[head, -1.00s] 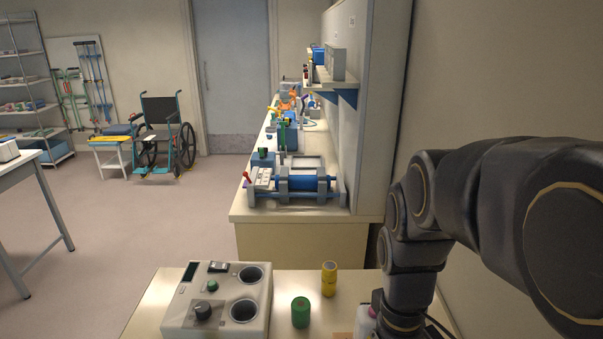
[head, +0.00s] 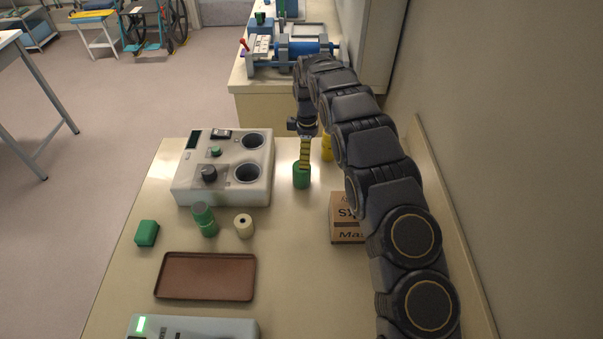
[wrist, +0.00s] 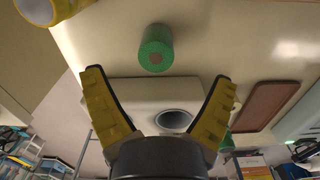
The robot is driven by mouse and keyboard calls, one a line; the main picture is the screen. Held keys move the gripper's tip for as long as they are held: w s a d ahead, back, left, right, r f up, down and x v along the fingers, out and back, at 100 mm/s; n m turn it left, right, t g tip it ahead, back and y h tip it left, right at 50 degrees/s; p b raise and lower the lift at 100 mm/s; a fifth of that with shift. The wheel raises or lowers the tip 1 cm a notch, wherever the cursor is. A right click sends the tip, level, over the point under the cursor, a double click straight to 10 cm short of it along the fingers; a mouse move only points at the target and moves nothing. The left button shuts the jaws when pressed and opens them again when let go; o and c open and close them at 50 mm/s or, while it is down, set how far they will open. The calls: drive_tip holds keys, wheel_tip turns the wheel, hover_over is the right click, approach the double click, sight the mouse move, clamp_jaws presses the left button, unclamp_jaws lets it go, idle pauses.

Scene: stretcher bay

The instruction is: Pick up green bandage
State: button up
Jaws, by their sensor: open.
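The green bandage (head: 302,177) is a short green roll standing on the table, right of the grey device. In the wrist view the green bandage (wrist: 156,47) shows with its round brown-centred end, just beyond the fingertips and roughly centred between them. My gripper (head: 305,161) is close to the bandage in the head view, its yellow finger overlapping the roll's top edge. In the wrist view my gripper (wrist: 159,75) has its two yellow fingers spread wide with nothing between them. I cannot tell whether a finger touches the roll.
A yellow roll (head: 327,148) stands close behind to the right. The grey device (head: 225,190) with two round wells is to the left. A cardboard box (head: 345,229), a green bottle (head: 204,221), a pale roll (head: 244,226), a green block (head: 147,233) and a brown tray (head: 205,291) are nearer.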

sight(302, 174)
drive_tip(key=shift+w+a+f+n, duration=0.2)
drive_tip(key=shift+a+f, duration=0.1)
drive_tip(key=shift+f, duration=0.25)
drive_tip(key=shift+w+a+f+n, duration=0.2)
drive_tip(key=shift+a+f, duration=0.1)
drive_tip(key=shift+f, duration=0.65)
wheel_tip(302, 174, down, 7)
drive_tip(key=shift+s+a+f, duration=0.1)
drive_tip(key=shift+a, duration=0.05)
drive_tip(key=c, duration=1.2)
